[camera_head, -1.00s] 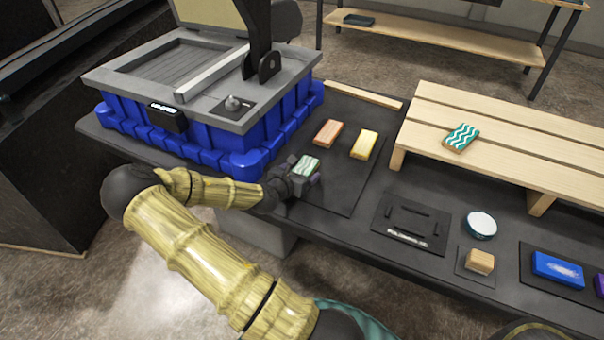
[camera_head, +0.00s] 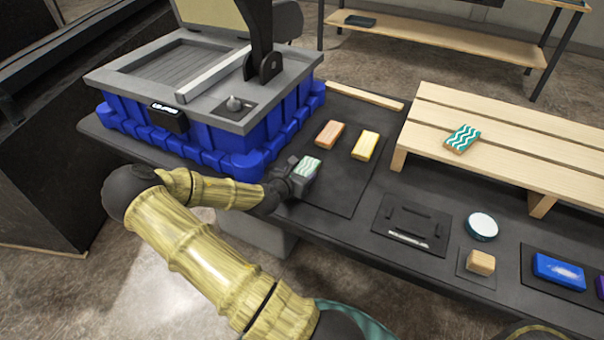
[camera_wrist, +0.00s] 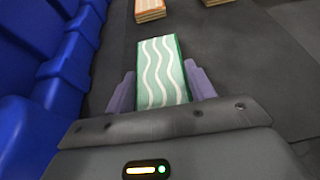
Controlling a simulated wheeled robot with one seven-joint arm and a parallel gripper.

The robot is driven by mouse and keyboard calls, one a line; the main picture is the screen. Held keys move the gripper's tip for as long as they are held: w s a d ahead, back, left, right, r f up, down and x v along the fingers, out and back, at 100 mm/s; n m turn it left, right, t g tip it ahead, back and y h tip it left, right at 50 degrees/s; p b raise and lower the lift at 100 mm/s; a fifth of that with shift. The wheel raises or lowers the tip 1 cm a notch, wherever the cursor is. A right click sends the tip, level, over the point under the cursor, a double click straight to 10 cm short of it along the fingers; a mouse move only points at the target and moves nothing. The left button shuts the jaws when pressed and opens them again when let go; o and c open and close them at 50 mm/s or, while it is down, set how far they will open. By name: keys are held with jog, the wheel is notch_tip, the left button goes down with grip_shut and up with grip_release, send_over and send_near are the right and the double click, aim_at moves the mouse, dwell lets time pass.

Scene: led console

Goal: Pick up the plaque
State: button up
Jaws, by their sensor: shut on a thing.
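The plaque (camera_head: 307,167) is a small green block with white wavy lines, at the left end of the dark mat. It also shows in the wrist view (camera_wrist: 161,72), between two purple fingers. My gripper (camera_head: 302,176) is shut on the plaque, one finger against each long side. In the wrist view the gripper (camera_wrist: 161,92) covers the near end of the plaque. Whether the plaque touches the mat or is slightly raised, I cannot tell.
An orange block (camera_head: 330,134) and a yellow block (camera_head: 366,145) lie beyond on the mat (camera_head: 335,195). A blue crate-like console (camera_head: 225,140) stands close on the left. A wooden riser (camera_head: 500,133) with another green wavy block (camera_head: 462,138) is at right.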

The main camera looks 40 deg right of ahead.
notch_tip(320, 180, up, 10)
jog(key=p, duration=0.1)
jog(key=shift+p, duration=0.35)
jog(key=shift+r, duration=0.1)
dwell(0.3)
